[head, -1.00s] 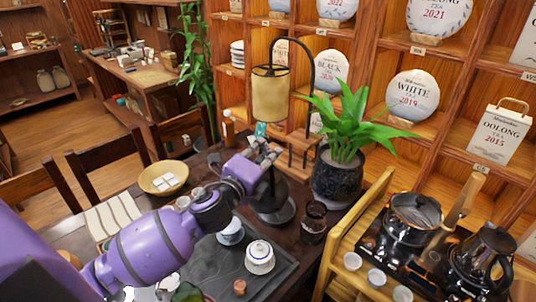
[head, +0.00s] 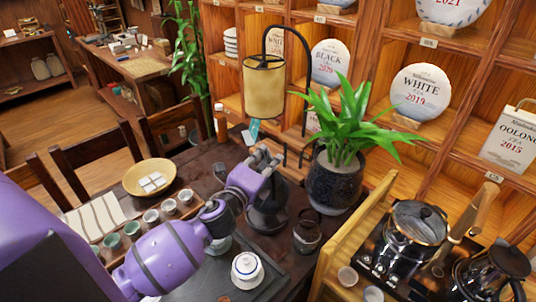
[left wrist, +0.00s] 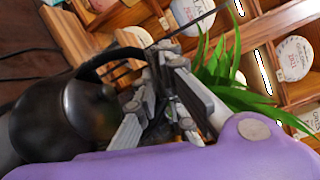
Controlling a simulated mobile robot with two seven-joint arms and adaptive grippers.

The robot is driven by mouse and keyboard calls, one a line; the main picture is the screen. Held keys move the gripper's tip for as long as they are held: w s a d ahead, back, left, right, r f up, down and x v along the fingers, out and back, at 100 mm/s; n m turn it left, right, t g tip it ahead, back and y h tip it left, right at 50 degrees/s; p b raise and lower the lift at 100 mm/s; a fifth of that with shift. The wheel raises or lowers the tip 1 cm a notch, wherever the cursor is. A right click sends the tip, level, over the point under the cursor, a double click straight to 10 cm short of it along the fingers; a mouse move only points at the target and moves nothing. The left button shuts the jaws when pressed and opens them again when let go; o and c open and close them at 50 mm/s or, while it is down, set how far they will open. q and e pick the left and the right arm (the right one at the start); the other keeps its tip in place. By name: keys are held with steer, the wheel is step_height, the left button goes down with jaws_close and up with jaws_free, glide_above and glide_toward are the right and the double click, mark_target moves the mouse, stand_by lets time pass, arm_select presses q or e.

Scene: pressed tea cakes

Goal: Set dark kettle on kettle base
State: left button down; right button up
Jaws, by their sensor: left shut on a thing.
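The dark kettle (head: 266,194) stands upright at the middle of the dark table, partly hidden behind my left gripper. In the left wrist view the dark kettle (left wrist: 62,118) fills the left side, its rounded body and arched handle showing. My left gripper (head: 266,160) is shut on the kettle's handle; its fingers also show in the left wrist view (left wrist: 172,100). A dark round disc, seemingly the kettle base (head: 267,222), shows just under the kettle. I cannot tell whether the kettle touches it. My right gripper is not in view.
A potted plant (head: 335,185) and a dark glass jar (head: 307,236) stand right of the kettle. A hanging lamp (head: 264,85) is behind it. A lidded white cup (head: 247,270) sits on the tea tray in front. A stove with a glass pot (head: 417,226) stands at right.

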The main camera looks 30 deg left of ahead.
mark_target(267, 182)
arm_select(q)
step_height(267, 182, down, 4)
steer(key=b, duration=0.2)
steer(key=shift+b, duration=0.4)
steer(key=shift+f, duration=0.35)
steer(key=shift+f+b, duration=0.1)
steer(key=shift+b, duration=0.35)
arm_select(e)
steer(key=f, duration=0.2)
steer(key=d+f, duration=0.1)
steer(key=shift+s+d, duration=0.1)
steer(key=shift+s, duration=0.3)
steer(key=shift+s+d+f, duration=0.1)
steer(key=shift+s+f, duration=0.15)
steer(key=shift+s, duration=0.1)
arm_select(q)
steer(key=shift+s, duration=0.25)
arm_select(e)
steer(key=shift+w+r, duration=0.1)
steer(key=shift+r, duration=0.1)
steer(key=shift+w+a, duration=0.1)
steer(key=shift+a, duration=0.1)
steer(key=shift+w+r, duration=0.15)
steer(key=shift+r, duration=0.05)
